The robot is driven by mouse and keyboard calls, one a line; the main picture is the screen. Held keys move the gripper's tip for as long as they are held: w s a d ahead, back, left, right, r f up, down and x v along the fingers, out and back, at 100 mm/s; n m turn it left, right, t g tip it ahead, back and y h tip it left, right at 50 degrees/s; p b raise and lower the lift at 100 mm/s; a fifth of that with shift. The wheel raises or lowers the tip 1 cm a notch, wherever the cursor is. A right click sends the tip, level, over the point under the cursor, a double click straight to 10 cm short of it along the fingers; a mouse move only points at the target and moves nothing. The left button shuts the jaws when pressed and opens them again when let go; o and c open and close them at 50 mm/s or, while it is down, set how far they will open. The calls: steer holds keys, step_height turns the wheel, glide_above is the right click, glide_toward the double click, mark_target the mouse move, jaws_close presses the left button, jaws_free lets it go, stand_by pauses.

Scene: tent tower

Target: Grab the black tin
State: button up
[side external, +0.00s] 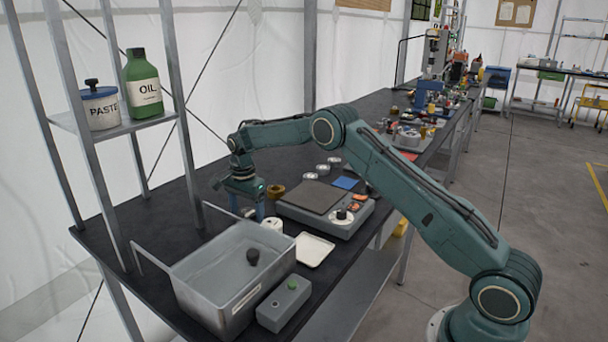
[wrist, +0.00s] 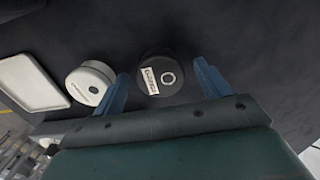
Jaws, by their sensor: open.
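The black tin (wrist: 172,92) stands on the dark tabletop in the wrist view, with a pale label and a light ring on its lid. My gripper (wrist: 162,68) is open, with its two blue fingers on either side of the tin in the picture. I cannot tell whether they touch it. In the side view my gripper (side external: 247,210) points down low over the table, and I cannot make out the black tin there. A white tin (wrist: 86,86) stands just left of the left finger, and it also shows in the side view (side external: 271,225).
A white tray (side external: 314,250) lies beside the white tin. A metal basin (side external: 215,268) with a raised handle stands in front. A grey device with a flat plate (side external: 313,196) stands to the right. A shelf (side external: 125,128) with an oil bottle and paste tub rises at the left.

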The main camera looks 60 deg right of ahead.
mark_target(247, 212)
steer(key=c, duration=1.1)
steer(key=shift+r, duration=0.15)
step_height(247, 212, up, 20)
stand_by(0.4)
stand_by(0.5)
